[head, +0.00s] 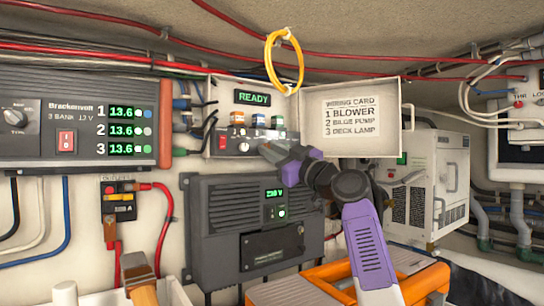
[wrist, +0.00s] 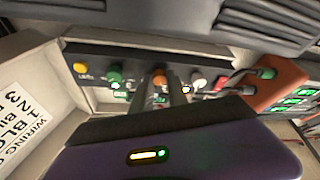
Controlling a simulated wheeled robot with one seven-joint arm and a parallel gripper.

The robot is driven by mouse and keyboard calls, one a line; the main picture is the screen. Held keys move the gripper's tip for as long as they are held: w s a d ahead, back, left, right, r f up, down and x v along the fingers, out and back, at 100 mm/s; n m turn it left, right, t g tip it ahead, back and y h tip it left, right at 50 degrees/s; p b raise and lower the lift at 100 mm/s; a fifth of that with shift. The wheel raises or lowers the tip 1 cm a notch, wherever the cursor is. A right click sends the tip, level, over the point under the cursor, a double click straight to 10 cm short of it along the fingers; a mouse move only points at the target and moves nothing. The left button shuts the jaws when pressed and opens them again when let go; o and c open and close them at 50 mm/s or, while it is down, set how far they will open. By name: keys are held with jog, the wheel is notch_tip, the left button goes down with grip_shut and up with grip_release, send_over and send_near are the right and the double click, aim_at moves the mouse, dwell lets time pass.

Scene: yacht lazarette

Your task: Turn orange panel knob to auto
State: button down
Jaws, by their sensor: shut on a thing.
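The control panel (head: 228,112) is an open box with a lit READY display. In the wrist view, the orange knob (wrist: 159,78) sits mid-row between a green knob (wrist: 115,73) and a white knob (wrist: 197,80). My gripper (wrist: 168,92) is at the orange knob, with its fingers shut on it. The fingers hide part of the knob, and I cannot read its pointer or marks. In the head view, my gripper (head: 265,151) reaches the panel's lower right from the right and covers the orange knob there.
The panel's open door (head: 350,118) carries a wiring card, just right of and above my arm. A grey charger box (head: 235,235) is below. A battery unit (head: 60,118) is at left. A yellow cable loop (head: 270,62) hangs over the panel.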

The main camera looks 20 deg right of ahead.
jog(key=shift+a+f+m+t+h+p, duration=0.1)
jog(key=shift+m+t+h+p, duration=0.25)
jog(key=shift+m+h, duration=0.85)
jog(key=shift+a+m+t+h+p, duration=0.15)
jog(key=shift+m+t+h, duration=0.25)
jog(key=shift+m, duration=1.6)
jog(key=shift+d, duration=0.1)
jog(key=c, duration=1.3)
grip_release()
jog(key=shift+s, duration=0.15)
jog(key=b+v, duration=0.2)
jog(key=v, duration=0.5)
jog(key=shift+s+d+f+b, duration=0.15)
jog(key=shift+s+f+b, duration=0.1)
jog(key=shift+b, duration=0.1)
jog(key=shift+s, duration=0.1)
